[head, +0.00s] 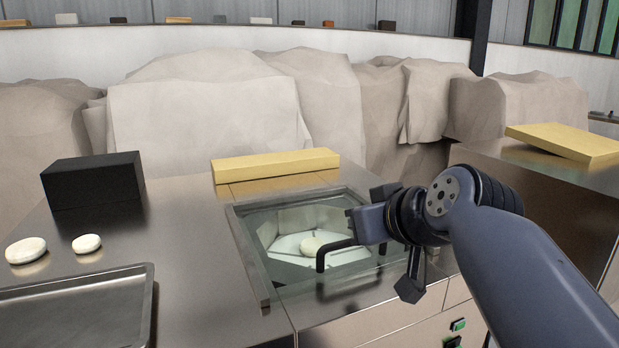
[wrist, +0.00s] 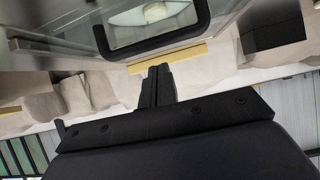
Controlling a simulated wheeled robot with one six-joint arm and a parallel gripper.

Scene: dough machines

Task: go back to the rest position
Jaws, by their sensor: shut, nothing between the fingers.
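My gripper (head: 352,224) reaches in from the right in the head view, above the right part of a machine with a glass lid (head: 285,218). Its two dark fingers are together and empty in the wrist view (wrist: 159,70). The lid's black bar handle (head: 337,249) is close to the gripper in the head view. In the wrist view the handle (wrist: 158,43) appears just beyond the fingertips, with a gap between. A pale dough ball (head: 312,244) lies inside the machine, seen through the glass.
Two pale dough pieces (head: 26,250) (head: 87,243) lie on the steel counter at left, behind a metal tray (head: 150,318). A black box (head: 93,180) and a yellow block (head: 275,164) stand farther back. Another yellow slab (head: 565,141) is on the right-hand unit. Draped shapes line the back.

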